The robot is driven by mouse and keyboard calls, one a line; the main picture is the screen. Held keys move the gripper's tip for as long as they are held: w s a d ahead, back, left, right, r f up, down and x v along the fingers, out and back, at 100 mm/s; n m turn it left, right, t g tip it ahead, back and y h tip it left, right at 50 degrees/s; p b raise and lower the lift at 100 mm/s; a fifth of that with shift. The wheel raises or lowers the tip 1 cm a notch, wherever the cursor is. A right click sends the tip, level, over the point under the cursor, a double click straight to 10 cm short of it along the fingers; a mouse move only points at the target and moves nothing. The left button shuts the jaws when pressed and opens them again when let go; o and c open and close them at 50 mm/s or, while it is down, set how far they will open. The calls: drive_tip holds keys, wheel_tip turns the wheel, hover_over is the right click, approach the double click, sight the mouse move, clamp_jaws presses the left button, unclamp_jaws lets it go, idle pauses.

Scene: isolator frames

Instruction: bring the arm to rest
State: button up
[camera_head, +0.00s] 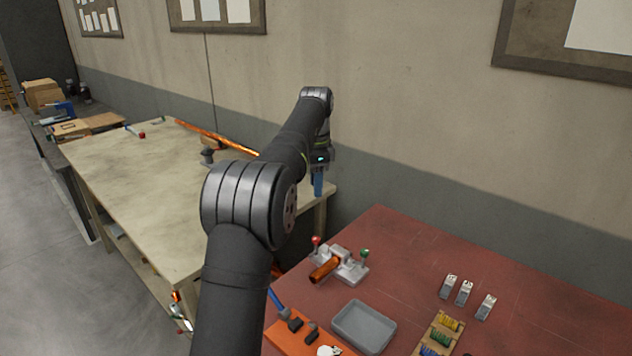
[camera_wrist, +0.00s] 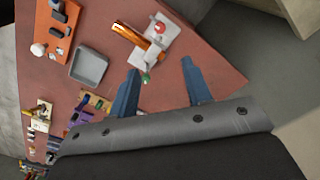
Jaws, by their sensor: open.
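My gripper (camera_head: 318,184) hangs at the end of my raised arm, past the far left edge of the red table (camera_head: 410,240) in the head view. In the wrist view my gripper (camera_wrist: 158,92) shows two blue fingers set well apart, with nothing between them but the red tabletop and its edge. The gripper is open and empty, above the table level. My arm hides part of the red table's left side and part of the wooden bench.
A grey device with an orange handle (camera_head: 325,270), a grey tray (camera_head: 364,327), an orange board (camera_head: 290,339) and several small grey-white blocks (camera_head: 465,292) are on the red table. A wooden bench (camera_head: 130,190) stands to the left. The wall (camera_head: 420,120) is behind.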

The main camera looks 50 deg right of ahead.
sight(316, 238)
drive_tip(key=shift+f, duration=0.15)
idle(0.4)
wheel_tip(316, 238, down, 17)
drive_tip(key=shift+f, duration=0.1)
idle(0.5)
